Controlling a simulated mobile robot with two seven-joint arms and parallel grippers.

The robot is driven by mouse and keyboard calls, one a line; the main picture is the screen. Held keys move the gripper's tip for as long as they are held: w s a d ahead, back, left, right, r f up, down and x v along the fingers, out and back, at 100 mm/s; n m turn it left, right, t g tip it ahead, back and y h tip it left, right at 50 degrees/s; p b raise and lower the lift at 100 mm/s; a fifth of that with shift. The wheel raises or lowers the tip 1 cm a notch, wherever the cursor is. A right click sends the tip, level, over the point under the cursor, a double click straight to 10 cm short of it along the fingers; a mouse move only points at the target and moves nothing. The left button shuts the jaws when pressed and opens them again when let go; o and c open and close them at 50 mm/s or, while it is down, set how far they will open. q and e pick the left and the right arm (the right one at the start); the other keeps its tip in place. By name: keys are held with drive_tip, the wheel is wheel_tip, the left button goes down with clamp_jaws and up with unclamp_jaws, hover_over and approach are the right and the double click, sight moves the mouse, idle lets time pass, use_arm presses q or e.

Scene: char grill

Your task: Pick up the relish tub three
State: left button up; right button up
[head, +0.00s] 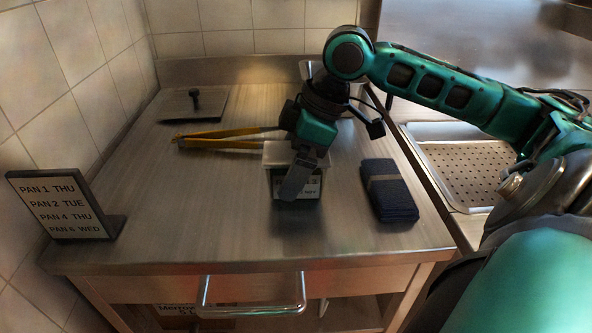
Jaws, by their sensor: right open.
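A small tub (312,187) with a pale top and dark sides stands on the metal counter, a white label on its front. The label is partly covered and too small to read, so I cannot tell whether it is relish tub three. My right gripper (297,183) reaches down over the tub from behind and hides part of its top and front. The gripper is open, its dark fingers at the tub; I cannot tell whether they touch it. My left gripper is not in view.
Yellow tongs (220,143) lie left behind the tub. A folded dark cloth (388,190) lies to the right. A pan sign (62,205) stands at the left edge. A flat press (195,105) sits at the back left. The front left counter (190,215) is clear.

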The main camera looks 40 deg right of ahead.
drive_tip(key=shift+f, duration=0.2)
idle(0.6)
drive_tip(key=shift+c, duration=0.2)
drive_tip(key=c, duration=1.2)
